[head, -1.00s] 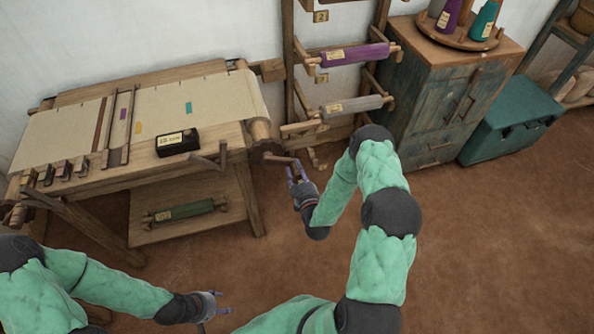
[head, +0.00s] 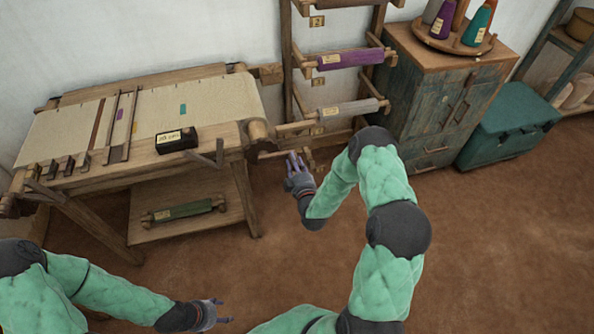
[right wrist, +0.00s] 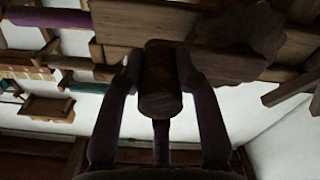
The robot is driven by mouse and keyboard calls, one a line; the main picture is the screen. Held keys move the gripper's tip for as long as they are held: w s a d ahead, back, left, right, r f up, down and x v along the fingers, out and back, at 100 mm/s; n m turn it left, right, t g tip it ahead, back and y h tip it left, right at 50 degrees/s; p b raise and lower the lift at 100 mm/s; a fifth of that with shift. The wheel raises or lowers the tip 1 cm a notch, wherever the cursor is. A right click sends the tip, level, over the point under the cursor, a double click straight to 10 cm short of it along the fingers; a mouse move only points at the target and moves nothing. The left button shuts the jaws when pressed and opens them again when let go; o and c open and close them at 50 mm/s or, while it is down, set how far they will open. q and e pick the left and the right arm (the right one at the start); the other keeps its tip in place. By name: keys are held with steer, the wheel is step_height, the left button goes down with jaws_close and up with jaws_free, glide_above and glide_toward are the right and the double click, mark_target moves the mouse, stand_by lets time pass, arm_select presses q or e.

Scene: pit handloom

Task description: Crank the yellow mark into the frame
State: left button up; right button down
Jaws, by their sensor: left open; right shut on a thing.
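The loom (head: 205,139) stands at left with pale cloth (head: 155,108) stretched over it. A frame of two wooden bars (head: 129,125) crosses the cloth. A purple mark (head: 120,114) shows between the bars and a teal mark (head: 183,109) lies right of them. I cannot clearly make out the yellow mark now; the right bar may cover it. My right gripper (head: 294,163) is shut on the crank handle (head: 272,155) at the loom's right end. In the right wrist view the round wooden grip (right wrist: 160,88) sits between my fingers. My left gripper (head: 222,310) is open and empty, low in front.
A black labelled box (head: 176,140) sits on the loom's front edge. A green roll (head: 183,210) lies on the lower shelf. A rack with a purple roll (head: 342,59) and a grey roll (head: 350,107), a cabinet (head: 435,100) and a teal chest (head: 507,128) stand right. The floor in front is clear.

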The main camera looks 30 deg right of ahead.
steer(key=r+n, duration=0.1)
steer(key=n, duration=0.1)
steer(key=r+n, duration=0.2)
steer(key=shift+w+a+r, duration=0.1)
steer(key=shift+a+r, duration=0.15)
steer(key=shift+a, duration=0.15)
steer(key=shift+w+a+r+n+p, duration=0.1)
steer(key=shift+a+r+n, duration=0.55)
steer(key=shift+n, duration=0.5)
steer(key=shift+w+a+r+n+p, duration=0.15)
steer(key=shift+a+r+n, duration=0.35)
steer(key=shift+r+n, duration=0.5)
steer(key=shift+w+a+r+n+p, duration=0.1)
steer(key=shift+a+r+n, duration=0.45)
steer(key=shift+n, duration=0.8)
steer(key=c, duration=0.9)
jaws_free()
steer(key=v, duration=1.2)
